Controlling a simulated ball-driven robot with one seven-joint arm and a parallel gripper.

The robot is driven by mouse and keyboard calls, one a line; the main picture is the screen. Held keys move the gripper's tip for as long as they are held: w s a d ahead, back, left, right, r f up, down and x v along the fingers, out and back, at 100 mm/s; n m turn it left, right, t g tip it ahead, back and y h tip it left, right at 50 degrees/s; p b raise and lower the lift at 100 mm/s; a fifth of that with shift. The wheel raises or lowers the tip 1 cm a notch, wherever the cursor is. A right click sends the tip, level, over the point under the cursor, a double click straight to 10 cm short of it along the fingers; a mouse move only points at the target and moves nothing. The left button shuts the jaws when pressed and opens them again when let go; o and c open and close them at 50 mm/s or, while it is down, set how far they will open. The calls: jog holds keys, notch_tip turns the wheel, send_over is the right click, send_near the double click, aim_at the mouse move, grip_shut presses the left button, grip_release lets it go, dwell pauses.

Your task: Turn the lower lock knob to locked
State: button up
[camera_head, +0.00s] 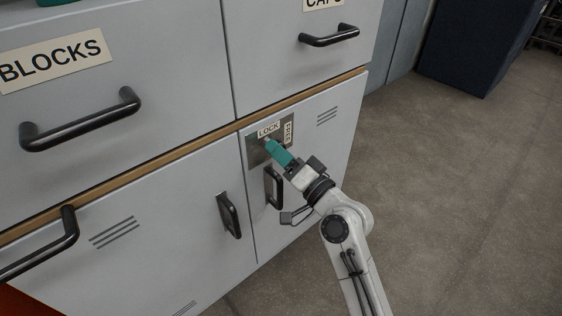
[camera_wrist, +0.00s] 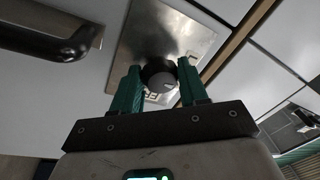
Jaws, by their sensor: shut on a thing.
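The lower lock knob (camera_wrist: 160,80) is a dark round knob with a grey face and a short pale mark. It stands on a metal plate (camera_head: 256,153) on the lower right cabinet door; the plate also fills the upper middle of the wrist view (camera_wrist: 150,28). In the head view my gripper hides most of the knob. My gripper (camera_head: 271,147) reaches the plate with its teal fingers. In the wrist view the fingers (camera_wrist: 159,70) sit on either side of the knob, shut on it. A LOCK label (camera_head: 268,129) is above the knob and a FREE label (camera_head: 288,133) to its right.
A dark upright door handle (camera_head: 273,188) is just below the plate, close to my wrist. Another handle (camera_head: 229,215) is on the door to its left. Drawers with bar handles (camera_head: 330,37) are above. Open floor (camera_head: 460,200) lies to the right.

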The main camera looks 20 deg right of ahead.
jog(key=shift+f+n, duration=0.1)
jog(key=shift+n, duration=0.3)
jog(key=o, duration=1)
jog(key=shift+o, duration=0.2)
jog(key=v, duration=1)
jog(key=shift+s, duration=0.35)
